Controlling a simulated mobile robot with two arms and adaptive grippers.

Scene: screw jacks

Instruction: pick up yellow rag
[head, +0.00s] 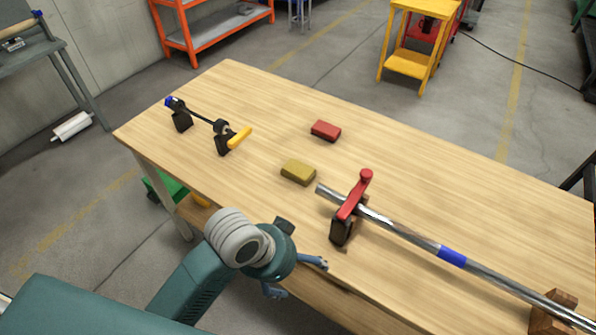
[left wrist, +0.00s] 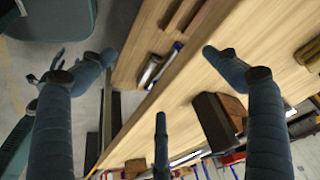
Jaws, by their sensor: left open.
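The yellow rag (head: 298,172) is a small folded block lying flat on the wooden table (head: 450,180), left of the red clamp. My left gripper (head: 300,277) is at the table's near edge, below the rag in the head view and apart from it. Its blue fingers are spread in the left wrist view (left wrist: 158,80), with nothing between them. My right gripper is not seen.
A red rag (head: 325,131) lies behind the yellow one. A red clamp (head: 350,205) holds a long metal bar (head: 405,232) with a blue band, at the right. A black tool with a yellow handle (head: 240,138) stands at the left. The table's far middle is clear.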

